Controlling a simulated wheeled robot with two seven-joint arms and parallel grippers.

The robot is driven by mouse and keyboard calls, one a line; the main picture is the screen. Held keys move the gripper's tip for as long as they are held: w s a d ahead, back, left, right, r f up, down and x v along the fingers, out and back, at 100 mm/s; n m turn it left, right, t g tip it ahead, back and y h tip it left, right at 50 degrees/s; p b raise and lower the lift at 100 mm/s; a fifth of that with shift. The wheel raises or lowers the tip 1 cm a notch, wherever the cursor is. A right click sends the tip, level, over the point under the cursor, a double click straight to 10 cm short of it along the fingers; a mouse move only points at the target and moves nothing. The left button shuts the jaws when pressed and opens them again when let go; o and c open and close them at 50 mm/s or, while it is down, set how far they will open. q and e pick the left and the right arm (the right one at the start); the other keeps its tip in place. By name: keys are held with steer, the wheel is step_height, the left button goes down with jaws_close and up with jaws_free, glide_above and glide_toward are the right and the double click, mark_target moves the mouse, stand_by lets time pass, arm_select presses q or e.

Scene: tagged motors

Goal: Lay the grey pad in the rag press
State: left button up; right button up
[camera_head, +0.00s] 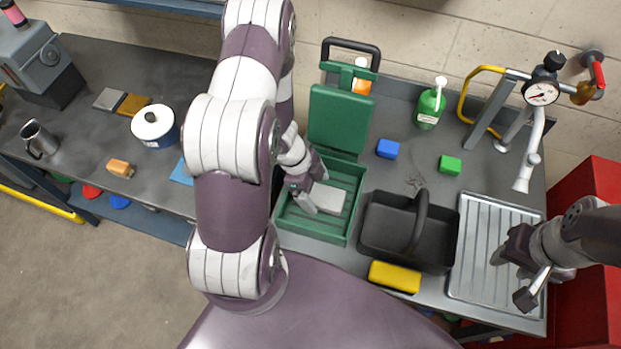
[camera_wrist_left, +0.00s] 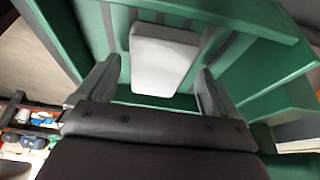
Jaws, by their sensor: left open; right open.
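The grey pad (camera_head: 328,197) lies flat on the slatted floor of the green rag press (camera_head: 357,221). The press's green lid stands raised at its back. In the left wrist view the grey pad (camera_wrist_left: 164,60) lies on the press's green floor (camera_wrist_left: 215,60), just ahead of the fingers. My left gripper (camera_head: 312,196) is open at the press, beside the pad's left end. Its fingers (camera_wrist_left: 155,85) are spread apart, and nothing is held between them. My right gripper (camera_head: 515,270) is open and empty above the ribbed metal drainboard at the right.
A dark basket with a handle (camera_head: 374,217) stands right of the press, with a yellow block (camera_head: 394,277) in front. A blue block (camera_head: 388,149), a green block (camera_head: 450,165) and a green bottle (camera_head: 430,104) stand behind. The ribbed drainboard (camera_head: 475,230) is at the right.

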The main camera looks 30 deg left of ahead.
arm_select(q)
steer(key=p+v, duration=0.3)
steer(key=v, duration=0.8)
